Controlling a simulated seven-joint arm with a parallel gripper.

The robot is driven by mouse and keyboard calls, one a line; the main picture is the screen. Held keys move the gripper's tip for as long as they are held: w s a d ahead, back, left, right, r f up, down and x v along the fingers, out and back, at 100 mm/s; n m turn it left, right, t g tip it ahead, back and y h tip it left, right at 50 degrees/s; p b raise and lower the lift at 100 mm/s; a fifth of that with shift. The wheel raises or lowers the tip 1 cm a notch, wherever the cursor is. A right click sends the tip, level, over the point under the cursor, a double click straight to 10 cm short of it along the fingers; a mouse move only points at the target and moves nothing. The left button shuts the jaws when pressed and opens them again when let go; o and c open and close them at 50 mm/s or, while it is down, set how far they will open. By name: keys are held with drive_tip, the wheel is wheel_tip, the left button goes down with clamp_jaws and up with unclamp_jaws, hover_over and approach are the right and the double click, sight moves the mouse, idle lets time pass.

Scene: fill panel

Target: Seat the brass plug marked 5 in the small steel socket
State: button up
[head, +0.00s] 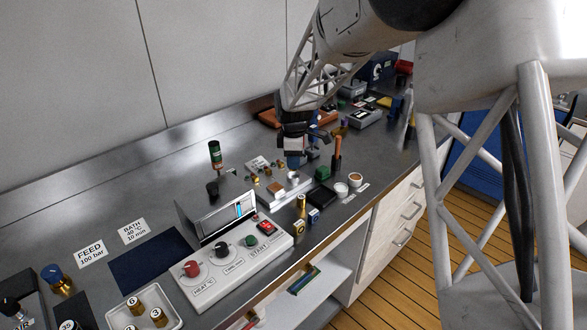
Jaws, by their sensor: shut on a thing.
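My gripper (293,146) is at the back middle of the bench, above and behind a low pale block (285,192). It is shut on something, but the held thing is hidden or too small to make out. Small brass and pale fittings (275,188) stand on or beside the block, including a round pale one (293,177) that may be a socket. Brass plugs (158,317) with round marked tops stand in a white tray (177,322) at front left. Another marked brass plug (299,228) stands near the bench's front edge. I cannot read a 5 on any plug.
A control box (232,262) with knobs and a tilted screen (236,212) stands left of the block.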

drive_tip(key=shift+f, duration=1.7)
drive_tip(key=shift+f, duration=0.15)
drive_tip(key=o, duration=1)
drive_tip(key=shift+r, duration=6.15)
